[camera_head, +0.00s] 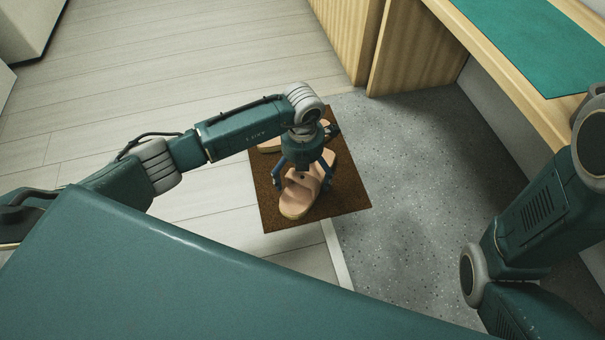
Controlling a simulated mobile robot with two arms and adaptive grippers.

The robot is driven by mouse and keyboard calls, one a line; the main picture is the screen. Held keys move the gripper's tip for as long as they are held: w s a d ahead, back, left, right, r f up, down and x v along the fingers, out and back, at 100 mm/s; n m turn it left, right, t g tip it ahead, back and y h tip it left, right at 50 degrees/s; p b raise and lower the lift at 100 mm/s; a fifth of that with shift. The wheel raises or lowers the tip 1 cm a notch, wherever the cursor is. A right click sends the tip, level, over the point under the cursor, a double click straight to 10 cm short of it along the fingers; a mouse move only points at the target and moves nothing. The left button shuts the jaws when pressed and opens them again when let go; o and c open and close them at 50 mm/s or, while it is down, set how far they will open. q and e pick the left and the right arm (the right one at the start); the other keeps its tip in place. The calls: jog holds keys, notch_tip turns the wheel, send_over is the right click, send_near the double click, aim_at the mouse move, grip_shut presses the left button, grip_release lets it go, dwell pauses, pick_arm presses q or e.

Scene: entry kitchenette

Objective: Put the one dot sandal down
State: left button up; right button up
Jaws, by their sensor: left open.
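A pink sandal (295,202) lies on the brown mat (345,200) on the floor, its rounded end towards me. A small dark dot shows on its strap. My left gripper (303,178) points down over this sandal, open, with one finger on each side of it. I cannot tell whether the fingers touch it. A second pink sandal (268,147) shows in part behind my left arm, near the mat's far edge; the rest of it is hidden. My right gripper is out of view.
The mat lies across the border of pale floorboards (200,235) and grey speckled floor (400,200). A wooden bench or counter (510,75) with a green mat (540,40) runs along the upper right. Wooden panels stand behind. The speckled floor right of the mat is clear.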

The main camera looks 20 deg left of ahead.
pick_arm(q)
notch_tip(320, 180, up, 12)
jog(key=p, duration=0.8)
jog(key=shift+f, duration=0.25)
